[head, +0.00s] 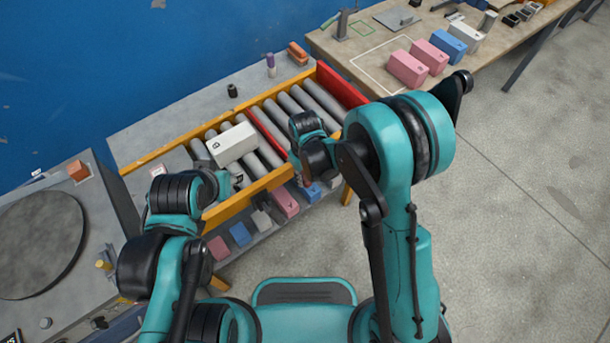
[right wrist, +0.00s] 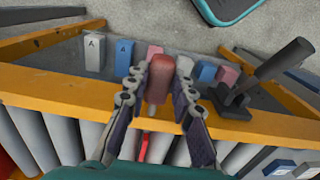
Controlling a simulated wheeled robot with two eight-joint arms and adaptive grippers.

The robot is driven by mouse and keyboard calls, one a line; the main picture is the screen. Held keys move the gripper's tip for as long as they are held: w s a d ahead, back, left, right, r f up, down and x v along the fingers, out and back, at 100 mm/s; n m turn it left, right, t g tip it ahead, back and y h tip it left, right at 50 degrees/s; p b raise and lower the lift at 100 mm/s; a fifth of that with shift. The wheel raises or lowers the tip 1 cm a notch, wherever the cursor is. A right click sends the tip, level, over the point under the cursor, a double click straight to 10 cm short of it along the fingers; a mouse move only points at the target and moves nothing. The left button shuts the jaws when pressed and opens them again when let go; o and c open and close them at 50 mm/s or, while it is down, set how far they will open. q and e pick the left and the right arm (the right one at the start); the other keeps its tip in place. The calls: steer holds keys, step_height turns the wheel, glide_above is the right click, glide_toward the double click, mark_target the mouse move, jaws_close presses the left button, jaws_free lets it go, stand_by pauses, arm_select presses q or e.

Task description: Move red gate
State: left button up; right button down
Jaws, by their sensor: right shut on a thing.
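The red gate (head: 266,127) is a thin red bar lying across the roller conveyor, to the right of a white box. In the right wrist view a rounded red handle (right wrist: 160,78) stands between the fingers, with a red strip (right wrist: 143,146) showing among the rollers below it. My right gripper (right wrist: 159,88) is shut on this handle at the conveyor's near yellow rail. In the head view my right gripper (head: 304,178) is mostly hidden by its own wrist. My left gripper (head: 232,183) is near the white box; its fingers do not show clearly.
The white box (head: 233,144) rests on the rollers left of the gate. A red end board (head: 341,84) closes the conveyor's right end. Several coloured blocks lie on a shelf (head: 222,268) below the near rail. A black lever (right wrist: 270,75) stands beside my right gripper.

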step_height(320, 180, down, 4)
steer(key=shift+r+b, duration=0.1)
steer(key=shift+b, duration=1.1)
steer(key=shift+s+r, duration=0.1)
steer(key=shift+r, duration=0.05)
steer(key=c, duration=1.3)
jaws_free()
step_height(320, 180, up, 12)
steer(key=shift+d, duration=0.1)
